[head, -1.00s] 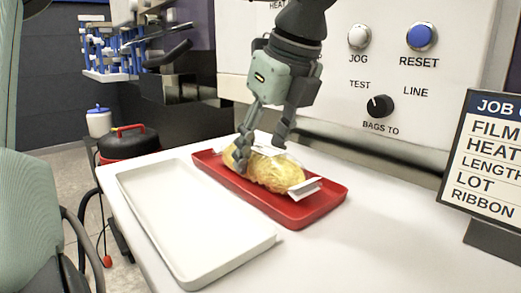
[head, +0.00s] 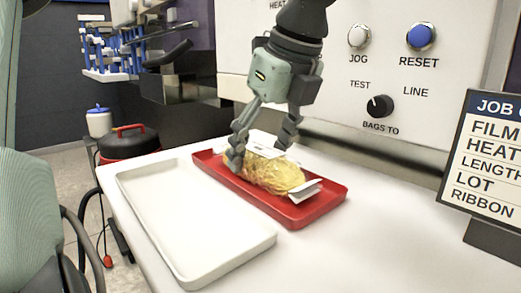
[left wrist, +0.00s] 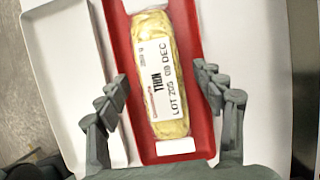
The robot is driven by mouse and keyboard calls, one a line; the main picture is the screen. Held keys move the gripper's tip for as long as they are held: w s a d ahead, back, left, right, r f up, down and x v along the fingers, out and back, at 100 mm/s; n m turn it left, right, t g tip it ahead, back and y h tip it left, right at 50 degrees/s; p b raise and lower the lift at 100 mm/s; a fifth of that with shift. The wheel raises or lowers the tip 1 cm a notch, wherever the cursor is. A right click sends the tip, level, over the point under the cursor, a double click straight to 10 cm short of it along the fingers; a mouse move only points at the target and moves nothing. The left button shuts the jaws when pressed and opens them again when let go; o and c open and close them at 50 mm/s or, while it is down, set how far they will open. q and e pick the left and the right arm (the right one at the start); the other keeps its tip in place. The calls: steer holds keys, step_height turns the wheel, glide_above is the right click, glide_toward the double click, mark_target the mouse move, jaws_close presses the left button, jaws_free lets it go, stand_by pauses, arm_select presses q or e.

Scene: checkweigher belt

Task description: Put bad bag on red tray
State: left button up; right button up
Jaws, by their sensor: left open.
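The bag (head: 272,173) is a yellow, pillow-shaped pack with white end seals, lying in the red tray (head: 318,208). In the left wrist view the bag (left wrist: 182,105) lies lengthwise in the red tray (left wrist: 203,133), and a white label on it reads "THIN", "LOT 205" and "09 DEC". My left gripper (head: 262,156) is open over the bag, with one finger on each side of it. In the left wrist view the fingers of my left gripper (left wrist: 168,92) stand apart from the bag, with gaps on both sides. My right gripper is not in view.
An empty white tray (head: 184,262) lies beside the red tray on the white table (head: 345,255). A panel with knobs and buttons (head: 380,105) rises behind. A job sign (head: 492,150) stands at the right. The table's front right area is clear.

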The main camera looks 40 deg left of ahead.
arm_select(q)
steer(key=v, duration=1.1)
steer(key=shift+d+r, duration=0.2)
steer(key=shift+r, duration=0.15)
